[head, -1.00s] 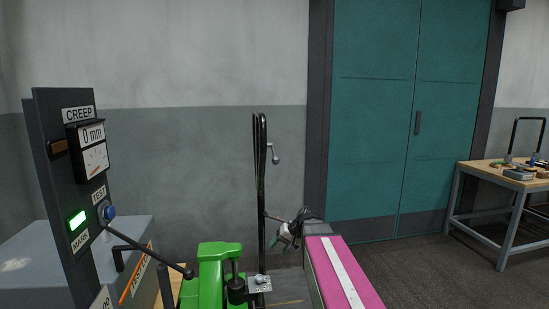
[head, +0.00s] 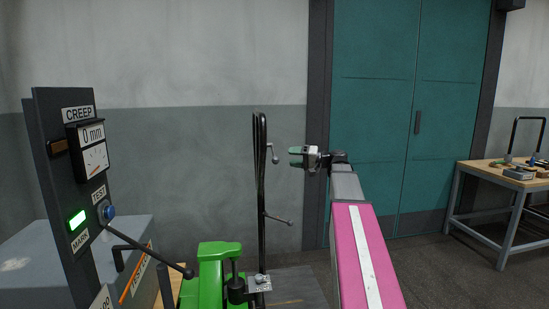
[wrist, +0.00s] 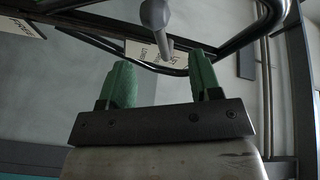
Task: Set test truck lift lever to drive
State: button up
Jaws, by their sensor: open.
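The test truck has a green body (head: 215,275) and a tall black tiller handle (head: 261,190). A small grey lever with a rounded knob (head: 274,154) sticks out near the top of the handle. My gripper (head: 294,157), with green fingers, is just right of that lever at about its height. In the wrist view, the grey lever (wrist: 155,16) comes down from the top edge towards the gap between the fingertips (wrist: 163,68). The fingers are apart and hold nothing; I cannot tell whether they touch the lever.
A lower rod with a knob (head: 279,219) sticks out from the handle. A dark panel (head: 65,180) with a gauge and a long black lever (head: 150,255) stands at left. A workbench (head: 500,180) stands at far right. Teal doors (head: 400,120) are behind.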

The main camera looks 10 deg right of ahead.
aim_at(275, 154)
jog(key=x, duration=0.8)
jog(key=shift+w+a, duration=0.1)
jog(key=shift+a, duration=0.15)
grip_shut()
jog(key=shift+r+m+g+h, duration=0.3)
jog(key=shift+r+m, duration=0.4)
jog(key=shift+m, duration=0.2)
jog(key=shift+s+r+m+g+h, duration=0.15)
jog(key=shift+s+r+m+h, duration=0.1)
jog(key=shift+r+m, duration=0.3)
jog(key=shift+s+r+m+g+h, duration=0.15)
jog(key=shift+r+m+h, duration=0.15)
jog(key=shift+m, duration=0.35)
grip_release()
jog(key=shift+d, duration=0.1)
